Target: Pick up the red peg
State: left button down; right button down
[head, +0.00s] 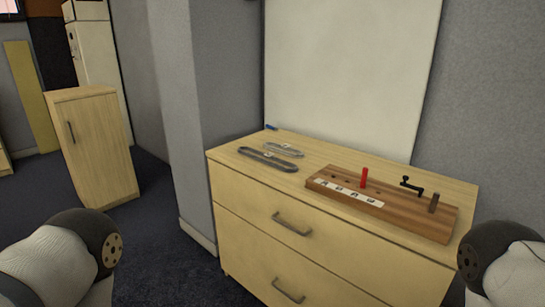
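The red peg (364,178) stands upright in a brown wooden board (411,211) on top of a light wood drawer cabinet (226,158). The board has a white strip with letters (348,192) along its front, a black crank-shaped piece (411,186) and a dark brown peg (433,203). Neither of my grippers shows. Only parts of my arms are in the lower left and lower right corners, apart from the peg and board.
Two flat looped items, one dark (267,159) and one grey (284,150), lie on the cabinet top left of the board. A white panel (345,75) stands behind the cabinet. A grey pillar (190,120) is on its left. Dark carpet (160,235) is clear at left.

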aim_at(366, 169)
jog(key=i+j, duration=0.15)
jog(key=i, duration=0.3)
jog(key=i+j+z, duration=0.15)
jog(key=i, duration=0.3)
jog(key=i+j, duration=0.15)
jog(key=i, duration=0.3)
jog(key=i+j+z, duration=0.15)
jog(key=i, duration=0.3)
jog(key=z, duration=1.45)
